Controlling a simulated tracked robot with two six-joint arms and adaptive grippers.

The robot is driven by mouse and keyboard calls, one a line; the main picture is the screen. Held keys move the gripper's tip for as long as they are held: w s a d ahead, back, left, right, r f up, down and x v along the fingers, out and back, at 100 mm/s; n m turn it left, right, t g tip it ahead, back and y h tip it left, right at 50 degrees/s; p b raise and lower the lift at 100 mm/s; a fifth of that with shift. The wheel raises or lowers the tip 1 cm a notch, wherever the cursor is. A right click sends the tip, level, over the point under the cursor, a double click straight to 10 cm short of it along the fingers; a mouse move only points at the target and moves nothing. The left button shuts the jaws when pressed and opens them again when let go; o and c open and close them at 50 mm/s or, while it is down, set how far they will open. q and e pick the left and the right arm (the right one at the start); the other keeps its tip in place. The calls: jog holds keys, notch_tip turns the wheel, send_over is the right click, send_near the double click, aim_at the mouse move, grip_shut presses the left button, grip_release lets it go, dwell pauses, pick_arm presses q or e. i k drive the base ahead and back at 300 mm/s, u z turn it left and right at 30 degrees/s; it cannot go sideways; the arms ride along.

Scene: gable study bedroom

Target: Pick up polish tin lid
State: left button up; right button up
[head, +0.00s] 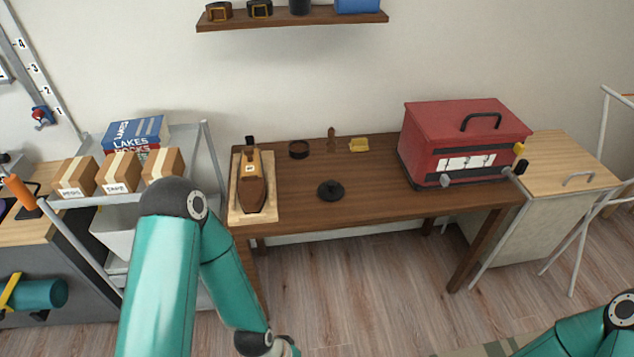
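A dark round disc with a small raised middle, which looks like the polish tin lid (330,190), lies flat on the brown wooden table (370,206) near its middle. A small round dark tin with a brownish inside (299,149) stands behind it to the left, apart from it. My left arm comes in at the lower left and bends down to the bottom edge, in front of the table; its gripper is out of frame. My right arm shows only at the bottom right corner, and its gripper is out of frame too.
A shoe on a light board (254,212) takes up the table's left end. A wooden-handled brush (331,139) and a yellow cloth (359,145) are at the back. A large red toolbox (464,142) fills the right end. Table around the disc is clear.

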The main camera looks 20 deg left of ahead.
aim_at(330, 190)
jog(key=u, duration=0.2)
jog(key=i, duration=0.85)
jog(key=z, duration=0.35)
